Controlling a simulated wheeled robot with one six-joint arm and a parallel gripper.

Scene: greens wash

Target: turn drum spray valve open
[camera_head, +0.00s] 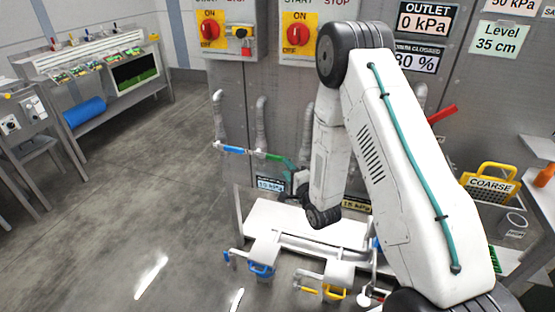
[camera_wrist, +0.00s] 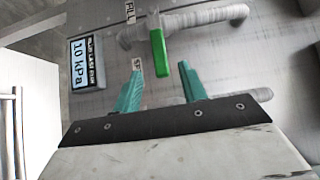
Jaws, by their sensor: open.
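The green valve handle (camera_wrist: 159,52) sits on a grey pipe (camera_wrist: 190,20) in the wrist view, beside a partly hidden label starting "SP". I take it for the drum spray valve. In the head view the green handle (camera_head: 274,157) lies along the pipework, to the right of a blue handle (camera_head: 233,149). My gripper (camera_wrist: 161,68) is open, its two teal fingers apart. The green handle appears between the fingertips with a gap on both sides; I cannot tell how deep it is. In the head view my gripper (camera_head: 291,167) is partly hidden by my arm.
A 10 kPa display (camera_wrist: 85,62) is left of the fingers in the wrist view. A white bench (camera_head: 275,222) with blue and yellow handles (camera_head: 333,293) stands below. Red switches (camera_head: 298,35) are on the panel above. Open floor lies to the left.

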